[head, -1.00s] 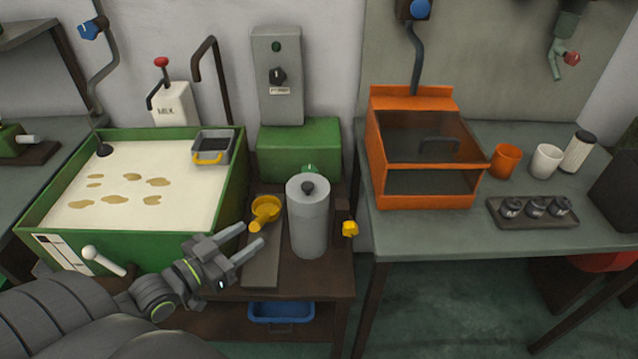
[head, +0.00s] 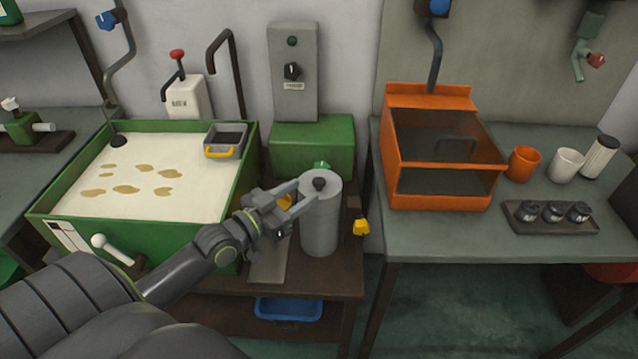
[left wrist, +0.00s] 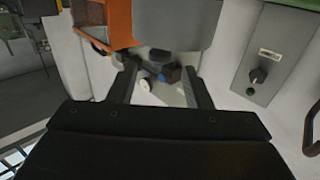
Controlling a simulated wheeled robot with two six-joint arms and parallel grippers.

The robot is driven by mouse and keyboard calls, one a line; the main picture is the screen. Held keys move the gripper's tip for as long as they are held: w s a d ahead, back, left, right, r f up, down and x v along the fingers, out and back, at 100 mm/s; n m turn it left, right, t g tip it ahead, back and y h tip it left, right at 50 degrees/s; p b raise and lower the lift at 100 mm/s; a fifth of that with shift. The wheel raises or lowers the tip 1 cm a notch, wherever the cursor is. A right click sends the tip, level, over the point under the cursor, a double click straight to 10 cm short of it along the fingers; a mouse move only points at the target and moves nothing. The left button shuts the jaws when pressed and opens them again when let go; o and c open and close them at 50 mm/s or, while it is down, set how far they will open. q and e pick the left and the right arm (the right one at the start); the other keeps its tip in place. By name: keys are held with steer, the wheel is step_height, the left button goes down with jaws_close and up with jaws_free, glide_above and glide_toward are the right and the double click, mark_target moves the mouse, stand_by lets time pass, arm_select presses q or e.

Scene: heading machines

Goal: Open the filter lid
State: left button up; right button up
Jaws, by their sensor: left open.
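The filter is a grey upright cylinder (head: 319,228) on the small brown table. In the left wrist view, a grey rounded body, likely the filter (left wrist: 168,24), shows at the top beyond the open fingers (left wrist: 158,82). My right gripper is not in view.
A green tank (head: 45,211) of cream liquid stands left. An orange box (head: 444,93) stands on the right table.

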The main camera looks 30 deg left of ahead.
mark_target(314, 184)
arm_select(q)
steer(key=x, duration=0.6)
steer(key=shift+w+d, duration=0.1)
steer(key=shift+w, duration=0.1)
steer(key=shift+c, duration=0.4)
jaws_close()
